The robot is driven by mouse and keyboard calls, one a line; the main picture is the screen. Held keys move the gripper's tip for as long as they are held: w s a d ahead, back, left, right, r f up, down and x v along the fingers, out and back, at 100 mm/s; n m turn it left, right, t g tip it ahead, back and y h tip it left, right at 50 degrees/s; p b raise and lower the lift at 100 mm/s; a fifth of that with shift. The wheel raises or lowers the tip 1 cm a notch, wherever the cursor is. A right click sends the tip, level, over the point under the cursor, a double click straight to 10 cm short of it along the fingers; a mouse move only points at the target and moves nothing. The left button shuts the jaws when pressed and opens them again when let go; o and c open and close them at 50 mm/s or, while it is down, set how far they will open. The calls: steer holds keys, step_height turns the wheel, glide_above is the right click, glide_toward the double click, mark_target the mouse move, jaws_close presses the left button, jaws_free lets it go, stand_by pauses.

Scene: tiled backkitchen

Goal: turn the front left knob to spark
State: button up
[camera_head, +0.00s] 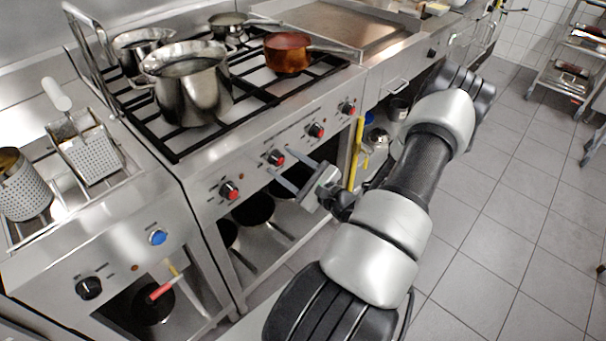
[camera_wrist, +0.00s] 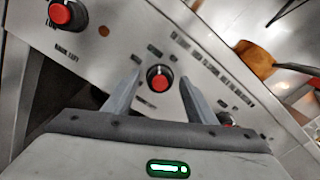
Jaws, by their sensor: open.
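Red-capped knobs line the stove's front panel. The second knob from the left (camera_head: 276,157) shows just beyond my open gripper (camera_head: 290,166). In the wrist view this knob (camera_wrist: 160,77) appears centred between the two fingertips of my gripper (camera_wrist: 159,80). Whether the fingers touch it cannot be told. Its label is too blurred to read. The leftmost knob (camera_head: 229,190) also shows in the wrist view (camera_wrist: 66,13), with "BACK LEFT" printed near it. Two more knobs, a third (camera_head: 316,130) and a rightmost one (camera_head: 348,108), sit to the right.
A large steel pot (camera_head: 187,92) and a copper pan (camera_head: 287,55) stand on the burner grates above the panel. A fryer with baskets (camera_head: 90,158) is at left. Pans lie on the open shelf below.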

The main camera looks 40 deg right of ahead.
steer(key=s+d+p, duration=0.1)
steer(key=s, duration=1.5)
steer(key=shift+s+d, duration=0.2)
steer(key=shift+s, duration=0.2)
